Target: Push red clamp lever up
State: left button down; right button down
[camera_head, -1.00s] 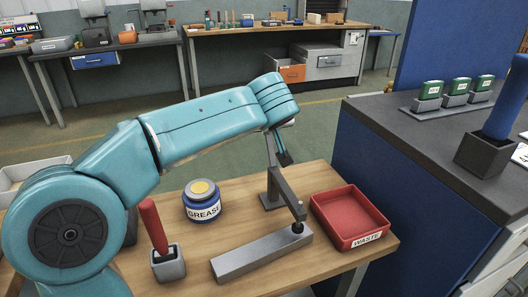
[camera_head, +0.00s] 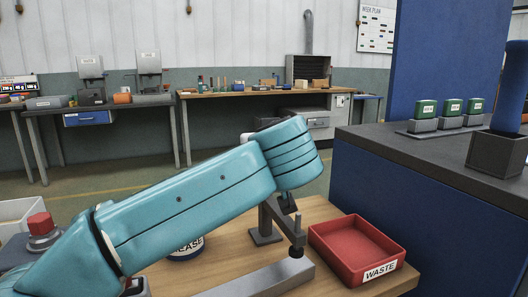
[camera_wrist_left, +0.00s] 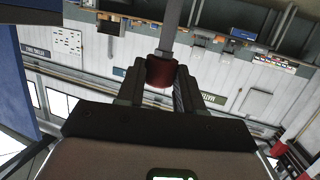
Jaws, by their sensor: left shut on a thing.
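The grey toggle clamp stands on the wooden bench, with its post (camera_head: 264,225) upright and its black-tipped arm (camera_head: 297,235) reaching over a long metal bar (camera_head: 255,283). In the head view my left arm's blue wrist hides the top of the clamp, and the red lever grip cannot be seen there. In the left wrist view my left gripper (camera_wrist_left: 159,73) is shut on the red lever grip (camera_wrist_left: 160,67), one dark finger on each side. The lever's grey rod (camera_wrist_left: 172,28) runs out beyond it. My right gripper is not in view.
A red WASTE tray (camera_head: 345,271) stands close to the right of the clamp. A GREASE tub (camera_head: 187,248) stands to the left, mostly hidden by my arm. A blue cabinet with a dark top (camera_head: 430,150) borders the bench on the right.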

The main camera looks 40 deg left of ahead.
pick_arm(q)
jog(key=shift+d+f, duration=0.15)
jog(key=shift+f, duration=0.05)
jog(key=c, duration=0.7)
grip_release()
jog(key=shift+c, duration=0.2)
jog(key=shift+r, duration=0.1)
jog(key=p+v, duration=0.2)
jog(key=v, duration=1.4)
jog(key=shift+p, duration=0.35)
jog(key=shift+s+d, duration=0.15)
